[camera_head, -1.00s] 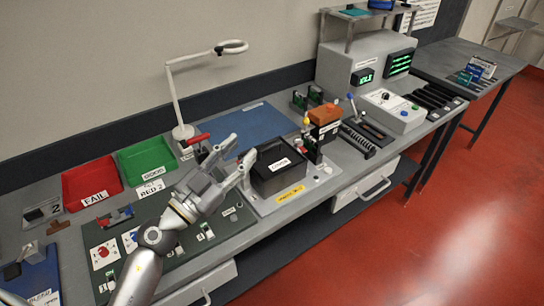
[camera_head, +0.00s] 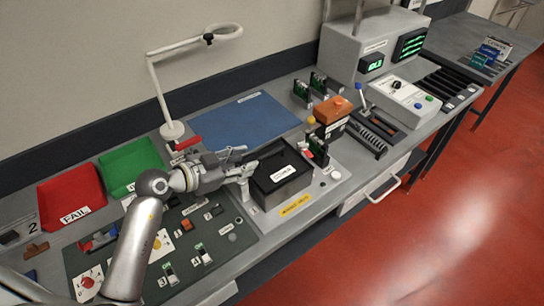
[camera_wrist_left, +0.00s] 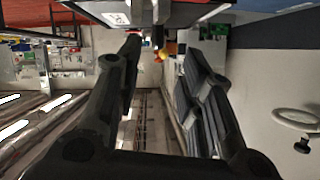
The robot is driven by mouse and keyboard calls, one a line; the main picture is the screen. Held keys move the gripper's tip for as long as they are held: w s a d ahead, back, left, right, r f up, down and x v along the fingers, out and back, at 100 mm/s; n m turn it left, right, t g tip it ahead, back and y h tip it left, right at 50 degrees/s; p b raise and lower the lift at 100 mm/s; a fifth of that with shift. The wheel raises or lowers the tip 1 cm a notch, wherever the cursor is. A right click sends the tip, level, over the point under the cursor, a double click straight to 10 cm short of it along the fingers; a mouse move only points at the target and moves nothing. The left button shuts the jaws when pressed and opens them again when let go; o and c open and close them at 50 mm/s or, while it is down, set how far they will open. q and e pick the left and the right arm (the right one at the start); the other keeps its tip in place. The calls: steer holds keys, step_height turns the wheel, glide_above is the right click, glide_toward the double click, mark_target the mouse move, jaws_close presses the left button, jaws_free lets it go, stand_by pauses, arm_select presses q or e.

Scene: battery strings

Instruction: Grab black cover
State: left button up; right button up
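The black cover (camera_head: 268,184) is a dark box-like lid with a white label, sitting on a light grey fixture (camera_head: 312,187) near the table's front edge. My left gripper (camera_head: 249,160) is just left of the cover, pointing at its left side, with its fingers apart and nothing between them. Whether a fingertip touches the cover cannot be told. In the left wrist view my left gripper (camera_wrist_left: 162,50) shows two spread dark fingers, and a dark edge lies across the top of the picture. My right gripper is not in view.
A red FAIL bin (camera_head: 72,196) and a green bin (camera_head: 131,166) stand at the left. A lamp (camera_head: 172,130) and a blue mat (camera_head: 246,121) lie behind the gripper. An orange-topped block (camera_head: 332,110) stands right of the cover. A dark board (camera_head: 232,250) lies in front.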

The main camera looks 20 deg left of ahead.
mark_target(267, 155)
arm_select(q)
steer(key=shift+w+d+f, duration=0.2)
steer(key=shift+w+d, duration=0.3)
steer(key=shift+d, duration=0.1)
steer(key=shift+w+d+f, duration=0.15)
steer(key=shift+w+d, duration=0.3)
steer(key=shift+d, duration=0.1)
steer(key=shift+w+f, duration=0.15)
steer(key=shift+w, duration=0.15)
steer(key=shift+w+d+f+p, duration=0.1)
steer(key=shift+w+d+p, duration=0.05)
steer(key=shift+w+p, duration=0.2)
steer(key=x, duration=0.4)
steer(key=shift+p, duration=0.4)
steer(key=shift+w+d, duration=0.1)
steer(key=shift+w, duration=0.1)
steer(key=shift+s, duration=0.1)
steer(key=shift+c, duration=1.5)
jaws_close()
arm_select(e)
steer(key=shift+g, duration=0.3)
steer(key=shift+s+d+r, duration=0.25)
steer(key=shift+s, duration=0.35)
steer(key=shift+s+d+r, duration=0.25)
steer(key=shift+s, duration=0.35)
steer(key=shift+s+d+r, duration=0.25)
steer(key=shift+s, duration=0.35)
